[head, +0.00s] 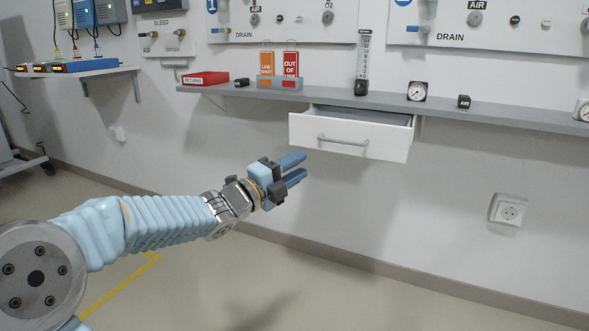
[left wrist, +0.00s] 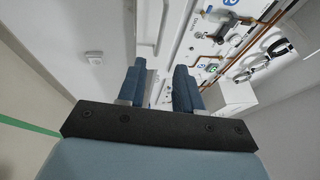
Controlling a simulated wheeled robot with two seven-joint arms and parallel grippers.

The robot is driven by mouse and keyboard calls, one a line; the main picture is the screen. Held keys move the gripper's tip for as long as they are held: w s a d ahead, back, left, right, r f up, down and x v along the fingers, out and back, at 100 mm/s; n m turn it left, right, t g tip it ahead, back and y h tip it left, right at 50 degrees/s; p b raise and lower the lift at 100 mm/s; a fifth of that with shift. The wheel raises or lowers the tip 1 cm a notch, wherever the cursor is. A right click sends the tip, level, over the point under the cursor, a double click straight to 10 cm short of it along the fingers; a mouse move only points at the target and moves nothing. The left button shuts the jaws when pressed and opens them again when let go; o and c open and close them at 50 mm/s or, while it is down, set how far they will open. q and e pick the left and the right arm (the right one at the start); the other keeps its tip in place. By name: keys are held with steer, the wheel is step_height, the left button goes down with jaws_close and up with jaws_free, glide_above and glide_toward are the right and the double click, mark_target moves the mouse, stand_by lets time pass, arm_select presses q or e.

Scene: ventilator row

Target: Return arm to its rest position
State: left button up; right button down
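My left arm comes in from the left in the head view. Its gripper (head: 292,169) is held out in the air below and to the left of a white drawer (head: 346,137). The drawer is pulled out under the grey shelf, and the gripper is apart from its handle (head: 342,141). The two blue fingers are spread with a gap between them and nothing in it. In the left wrist view the fingers (left wrist: 160,88) are also apart and empty. My right gripper does not show in either view.
The grey wall shelf (head: 390,101) holds a red box (head: 205,78), a tag holder (head: 279,84), a gauge (head: 417,91) and small black blocks. A smaller shelf (head: 100,72) is at the left. A wall socket (head: 509,210) is at the right. The floor below is clear.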

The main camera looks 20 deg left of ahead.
arm_select(q)
steer(key=shift+s+f, duration=0.1)
stand_by(0.4)
steer(key=w+d+f+n+g+y, duration=0.15)
steer(key=f+n, duration=0.45)
steer(key=f, duration=0.6)
steer(key=w+d+f+n+g+y, duration=0.1)
steer(key=d+f+n+g+y, duration=0.3)
steer(key=f, duration=0.8)
steer(key=s+d+f+n+g+h, duration=0.1)
steer(key=s+f+n, duration=0.2)
steer(key=f, duration=0.4)
steer(key=s+d+f+n+g, duration=0.1)
steer(key=s+f+n+g, duration=0.15)
steer(key=f, duration=0.45)
steer(key=s+d+f+n+g, duration=0.45)
steer(key=s+f, duration=0.45)
steer(key=s, duration=0.3)
steer(key=s+d+f+n+g, duration=0.35)
steer(key=s+f+n, duration=0.25)
steer(key=s+f, duration=0.45)
step_height(320, 180, up, 16)
steer(key=s+p, duration=0.1)
steer(key=p, duration=1.4)
steer(key=shift+s+a+p, duration=0.15)
steer(key=shift+a+p, duration=0.1)
steer(key=shift+p, duration=0.15)
